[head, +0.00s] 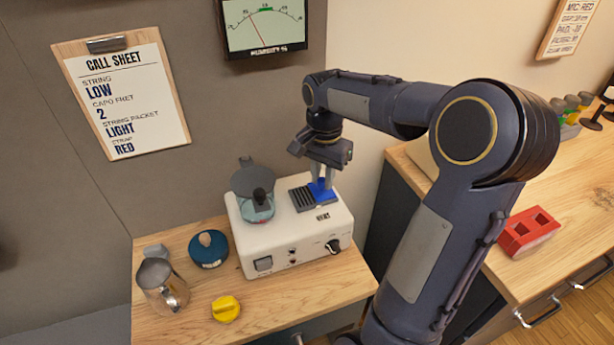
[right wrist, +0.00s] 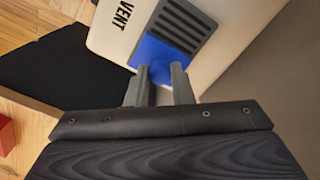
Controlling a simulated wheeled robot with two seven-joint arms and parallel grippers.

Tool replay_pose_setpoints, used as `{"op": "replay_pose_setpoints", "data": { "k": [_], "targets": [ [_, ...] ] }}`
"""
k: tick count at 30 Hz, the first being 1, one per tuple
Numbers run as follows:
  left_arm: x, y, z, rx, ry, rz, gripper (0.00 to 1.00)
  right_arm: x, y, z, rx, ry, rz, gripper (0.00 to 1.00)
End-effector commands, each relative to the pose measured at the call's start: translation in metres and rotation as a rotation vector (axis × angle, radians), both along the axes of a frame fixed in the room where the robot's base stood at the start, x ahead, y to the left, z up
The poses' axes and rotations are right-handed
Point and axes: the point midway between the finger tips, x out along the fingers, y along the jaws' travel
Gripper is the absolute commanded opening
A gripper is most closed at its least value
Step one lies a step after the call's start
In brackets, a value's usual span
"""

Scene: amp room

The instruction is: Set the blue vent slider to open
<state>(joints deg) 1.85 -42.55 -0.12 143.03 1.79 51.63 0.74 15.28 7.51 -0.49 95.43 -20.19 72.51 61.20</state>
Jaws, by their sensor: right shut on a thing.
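The blue vent slider (head: 320,194) sits on top of a white box-shaped device (head: 294,236), at the right end of its dark slotted grille (head: 302,200). In the right wrist view the blue slider (right wrist: 151,50) lies beside the black slots (right wrist: 180,26), which are uncovered, near the word VENT. My right gripper (head: 321,186) reaches down from above and is shut on the slider's blue knob (right wrist: 160,72), with a finger on each side. My left gripper is not in view.
A glass pot with a grey lid (head: 256,200) stands on the device, left of the grille. A metal pitcher (head: 162,284), a blue round object (head: 209,249) and a yellow knob-like piece (head: 226,309) are on the wooden top (head: 270,317). A red block (head: 528,232) lies on the right counter.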

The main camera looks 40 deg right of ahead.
Motion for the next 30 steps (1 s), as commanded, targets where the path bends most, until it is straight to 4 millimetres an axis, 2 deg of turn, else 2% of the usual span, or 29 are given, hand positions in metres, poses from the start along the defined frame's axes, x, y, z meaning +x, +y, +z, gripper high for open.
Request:
{"op": "replay_pose_setpoints", "data": {
  "k": [3,11,12,16,25,30],
  "targets": [
    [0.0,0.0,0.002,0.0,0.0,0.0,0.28,-0.003,-0.01,0.001,-0.001,0.0,-0.003,0.0],
    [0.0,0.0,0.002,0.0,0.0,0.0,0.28,-0.003,-0.011,0.001,-0.005,-0.002,-0.003,0.0],
    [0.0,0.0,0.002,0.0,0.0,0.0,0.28,-0.004,-0.012,0.001,-0.005,-0.002,-0.003,0.26],
    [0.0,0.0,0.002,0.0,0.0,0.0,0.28,-0.003,-0.011,0.0,-0.004,-0.001,-0.002,0.43],
    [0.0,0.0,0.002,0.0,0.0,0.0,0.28,-0.003,-0.01,0.002,-0.002,-0.002,0.0,0.43],
    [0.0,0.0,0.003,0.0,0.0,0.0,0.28,-0.002,-0.01,0.023,-0.002,-0.006,-0.001,0.43]
  ]
}}
